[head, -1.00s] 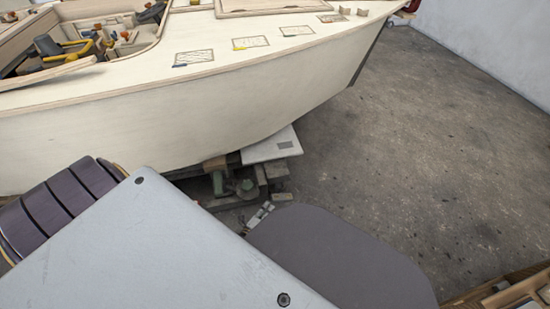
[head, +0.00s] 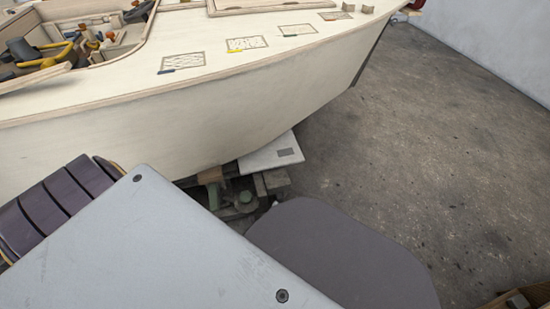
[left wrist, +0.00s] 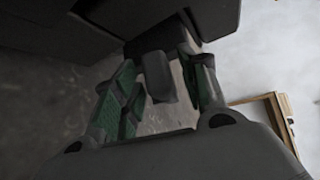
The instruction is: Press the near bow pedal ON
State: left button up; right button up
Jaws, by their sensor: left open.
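The pale plywood hull (head: 200,120) fills the upper left of the head view, its bow pointing right. My right gripper is in no view.
A white board (head: 270,153) and wooden blocks (head: 271,181) sit under the hull by a green jack-like object (head: 244,192). Grey floor (head: 430,130) is clear right of the bow. Wooden framing (head: 515,298) stands at lower right.

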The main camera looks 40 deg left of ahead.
pick_arm(q)
jog(key=shift+w, duration=0.15)
jog(key=c, duration=0.9)
jog(key=shift+w, duration=0.1)
jog(key=shift+w+a+n+t, duration=0.2)
jog(key=shift+a+n+t, duration=0.1)
jog(key=shift+t, duration=0.1)
jog(key=shift+s+d, duration=0.1)
jog(key=shift+d, duration=0.1)
jog(key=o, duration=0.9)
jog(key=shift+s+f, duration=0.1)
jog(key=shift+s, duration=0.1)
